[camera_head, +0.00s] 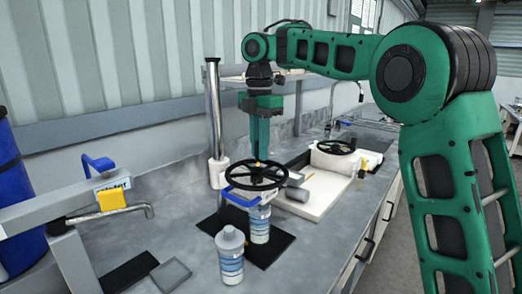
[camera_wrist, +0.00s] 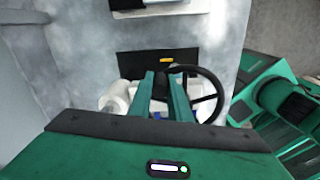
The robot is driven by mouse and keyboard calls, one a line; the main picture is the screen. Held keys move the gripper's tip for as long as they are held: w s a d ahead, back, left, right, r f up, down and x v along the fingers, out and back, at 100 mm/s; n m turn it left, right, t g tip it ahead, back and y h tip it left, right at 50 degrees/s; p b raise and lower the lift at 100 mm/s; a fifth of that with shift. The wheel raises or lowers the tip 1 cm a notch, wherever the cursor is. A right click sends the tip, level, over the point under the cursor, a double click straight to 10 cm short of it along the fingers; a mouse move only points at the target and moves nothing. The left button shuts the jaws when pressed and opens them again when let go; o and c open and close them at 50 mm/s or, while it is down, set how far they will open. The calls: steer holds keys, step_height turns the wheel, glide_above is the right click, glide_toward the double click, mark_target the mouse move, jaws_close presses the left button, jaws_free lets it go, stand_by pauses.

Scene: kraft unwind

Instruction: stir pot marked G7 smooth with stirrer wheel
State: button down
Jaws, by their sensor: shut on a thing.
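My gripper (camera_head: 258,160) points straight down and is shut on the black spoked stirrer wheel (camera_head: 240,184). In the wrist view my fingers (camera_wrist: 163,98) reach down over the left part of the wheel (camera_wrist: 217,86), and they hide the exact place of contact. Under the wheel, a pot with a white and blue label (camera_head: 260,229) stands upright on a black mat (camera_head: 285,243), below a blue clamp (camera_head: 238,201). A second labelled pot with a grey cap (camera_head: 230,262) stands in front, left of the first. I cannot read G7 on either pot.
A chrome post (camera_head: 214,110) rises behind the wheel. A white tray (camera_head: 318,205) with a grey cylinder stands to the right, and another black wheel (camera_head: 336,147) lies beyond. A grey arm with a bent pipe (camera_head: 125,211) and yellow block is at left. The front bench has free room.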

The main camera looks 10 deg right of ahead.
steer(key=shift+w+a+n, duration=0.1)
steer(key=shift+a+n, duration=0.3)
steer(key=shift+n, duration=0.3)
steer(key=shift+a, duration=0.1)
steer(key=c, duration=1.6)
jaws_free()
steer(key=shift+c, duration=0.2)
step_height(320, 180, up, 11)
steer(key=shift+w+f, duration=0.15)
